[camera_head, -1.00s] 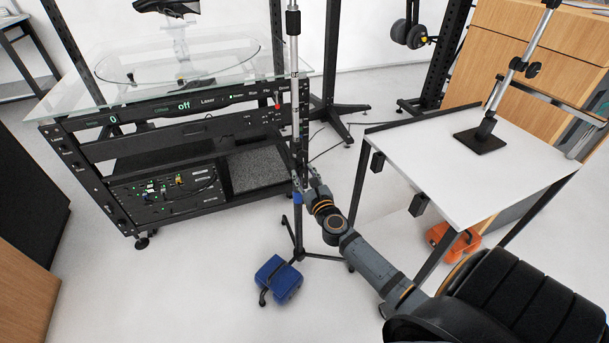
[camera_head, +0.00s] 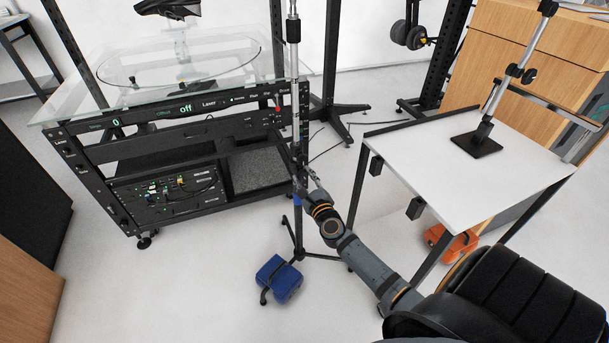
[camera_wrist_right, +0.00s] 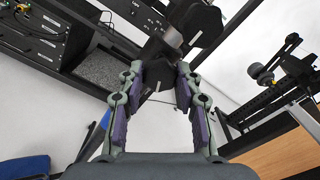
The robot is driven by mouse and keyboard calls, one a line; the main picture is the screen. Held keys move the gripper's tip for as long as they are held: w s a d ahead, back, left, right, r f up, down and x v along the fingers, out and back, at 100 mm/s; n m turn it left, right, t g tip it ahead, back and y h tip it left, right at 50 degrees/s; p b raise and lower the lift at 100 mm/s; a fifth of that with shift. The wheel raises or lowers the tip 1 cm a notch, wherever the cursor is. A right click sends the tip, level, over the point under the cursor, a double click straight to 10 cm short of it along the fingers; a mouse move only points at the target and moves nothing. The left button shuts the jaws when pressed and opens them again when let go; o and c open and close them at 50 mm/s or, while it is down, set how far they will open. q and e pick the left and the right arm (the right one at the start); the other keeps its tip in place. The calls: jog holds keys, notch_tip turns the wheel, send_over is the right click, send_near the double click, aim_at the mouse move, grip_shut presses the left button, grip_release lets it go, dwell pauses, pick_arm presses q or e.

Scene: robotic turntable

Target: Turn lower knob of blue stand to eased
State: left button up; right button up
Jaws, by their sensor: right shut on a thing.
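The blue stand is a slim upright pole (camera_head: 296,110) on dark tripod legs, with a blue sandbag (camera_head: 279,278) at its foot. A black collar (camera_head: 293,30) sits high on the pole, and a blue part (camera_head: 297,199) shows low on it. My right gripper (camera_head: 308,176) is at the lower part of the pole, beside the blue part. In the right wrist view its fingers (camera_wrist_right: 158,80) are shut around a black knob (camera_wrist_right: 164,50) at their tips. The knob's exact angle cannot be told. My left gripper is not in view.
A black rack (camera_head: 180,205) with a glass top (camera_head: 100,90) stands left of the pole. A white table (camera_head: 460,165) carrying another pole stand stands to the right. An orange bag (camera_head: 452,243) lies under it. Bare floor is in front.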

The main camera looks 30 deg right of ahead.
jog(key=n+p, duration=0.2)
jog(key=n, duration=0.2)
jog(key=shift+n, duration=0.3)
jog(key=n+p, duration=0.2)
jog(key=n, duration=0.3)
jog(key=shift+f+n+p, duration=0.1)
jog(key=shift+n+p, duration=0.2)
jog(key=shift+n, duration=0.2)
pick_arm(q)
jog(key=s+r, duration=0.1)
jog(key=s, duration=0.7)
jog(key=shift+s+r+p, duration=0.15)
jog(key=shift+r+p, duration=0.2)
jog(key=shift+p, duration=0.1)
pick_arm(e)
jog(key=shift+n, duration=1.2)
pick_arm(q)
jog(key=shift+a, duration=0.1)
pick_arm(e)
jog(key=shift+f, duration=0.1)
jog(key=o, duration=1.2)
jog(key=shift+c, duration=0.2)
